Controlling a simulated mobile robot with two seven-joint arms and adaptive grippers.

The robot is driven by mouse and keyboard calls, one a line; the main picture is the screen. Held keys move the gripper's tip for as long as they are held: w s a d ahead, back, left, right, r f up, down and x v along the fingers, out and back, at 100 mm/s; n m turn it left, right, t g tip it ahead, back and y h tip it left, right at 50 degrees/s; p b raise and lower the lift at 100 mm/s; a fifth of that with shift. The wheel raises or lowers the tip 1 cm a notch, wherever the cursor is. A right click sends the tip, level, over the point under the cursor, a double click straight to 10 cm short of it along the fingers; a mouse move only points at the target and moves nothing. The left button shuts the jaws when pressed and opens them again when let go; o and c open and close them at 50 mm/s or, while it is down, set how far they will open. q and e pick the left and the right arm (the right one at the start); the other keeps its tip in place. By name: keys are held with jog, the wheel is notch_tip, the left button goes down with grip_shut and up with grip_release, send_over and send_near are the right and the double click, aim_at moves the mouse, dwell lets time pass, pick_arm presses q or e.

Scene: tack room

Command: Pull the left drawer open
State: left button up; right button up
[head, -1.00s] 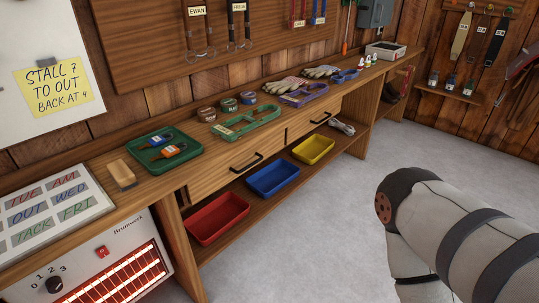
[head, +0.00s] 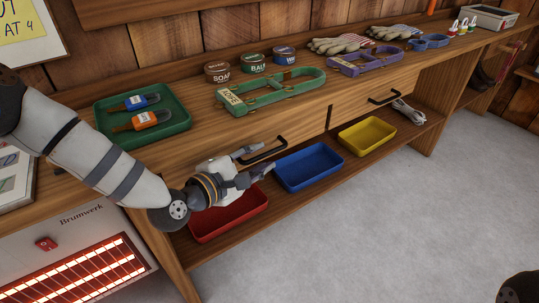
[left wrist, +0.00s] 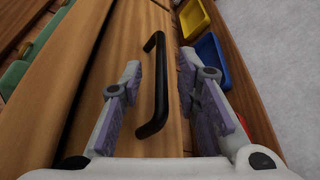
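My left gripper (head: 256,163) is open in front of this drawer. In the left wrist view, the fingers of my left gripper (left wrist: 160,72) stand on either side of the handle, with gaps and no visible contact. The gripper and arm hide part of the drawer front in the head view. My right gripper is not in view.
Red (head: 230,217), blue (head: 308,167) and yellow (head: 367,136) trays sit on the shelf below the drawers. The right drawer (head: 352,103) is beside the left one. A glowing heater (head: 85,250) stands at lower left. The grey floor (head: 400,230) in front is clear.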

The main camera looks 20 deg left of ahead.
aim_at(263, 156)
pick_arm(q)
jog(key=x, duration=0.3)
jog(key=shift+w+d+f, duration=0.1)
jog(key=shift+w, duration=0.1)
jog(key=shift+c, duration=0.4)
grip_shut()
jog(key=s+d+p, duration=0.2)
jog(key=s+d, duration=1)
jog(key=d, duration=0.3)
